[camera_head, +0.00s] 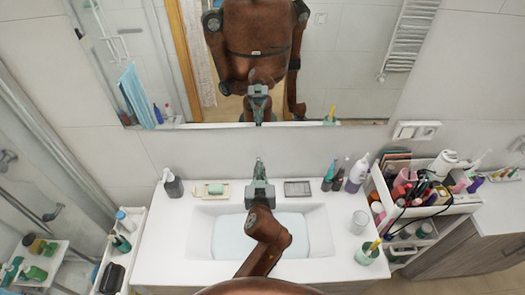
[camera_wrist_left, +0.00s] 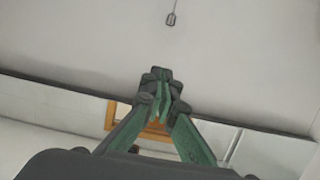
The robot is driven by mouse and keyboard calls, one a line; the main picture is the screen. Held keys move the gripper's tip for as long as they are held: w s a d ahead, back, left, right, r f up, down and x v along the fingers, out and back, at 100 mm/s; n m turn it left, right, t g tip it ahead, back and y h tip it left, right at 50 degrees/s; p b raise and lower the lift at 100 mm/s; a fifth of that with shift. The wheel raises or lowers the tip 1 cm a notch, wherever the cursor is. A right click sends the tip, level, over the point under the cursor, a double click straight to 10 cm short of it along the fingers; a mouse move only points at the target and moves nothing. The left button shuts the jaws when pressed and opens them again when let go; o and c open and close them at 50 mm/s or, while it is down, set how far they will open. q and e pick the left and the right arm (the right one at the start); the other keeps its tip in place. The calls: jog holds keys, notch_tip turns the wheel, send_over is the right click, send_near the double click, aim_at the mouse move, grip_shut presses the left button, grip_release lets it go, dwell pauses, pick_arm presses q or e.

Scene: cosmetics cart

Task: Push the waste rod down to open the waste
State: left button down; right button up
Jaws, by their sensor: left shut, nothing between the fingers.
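My left gripper (camera_head: 259,164) is over the back rim of the sink (camera_head: 206,228), in front of the wall below the mirror. Its fingers are together and empty; they also show closed in the left wrist view (camera_wrist_left: 157,78). In the head view the gripper and arm cover the tap area, and I cannot make out the rod there. The basin holds pale water (camera_head: 307,237). My right gripper is not in view.
A soap dish (camera_head: 215,189) and dispenser (camera_head: 173,184) stand left of the gripper. A dark tray (camera_head: 298,188) and several bottles (camera_head: 355,174) stand right. A glass (camera_head: 359,221) and green cup (camera_head: 367,254) are on the right counter. The mirror (camera_head: 350,70) is close behind.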

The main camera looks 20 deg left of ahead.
pick_arm(q)
jog(key=p, duration=0.2)
send_over(259, 160)
jog(key=s, duration=0.1)
notch_tip(259, 160, down, 2)
jog(key=f, duration=0.2)
jog(key=shift+s+d+f+p, duration=0.1)
jog(key=shift+s+f+p, duration=0.2)
jog(key=shift+f, duration=0.1)
jog(key=shift+s+d+f, duration=0.1)
jog(key=shift+d+f, duration=0.05)
jog(key=shift+f, duration=0.55)
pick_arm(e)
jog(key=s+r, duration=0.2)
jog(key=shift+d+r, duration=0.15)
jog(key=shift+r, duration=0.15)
pick_arm(q)
jog(key=shift+f, duration=0.1)
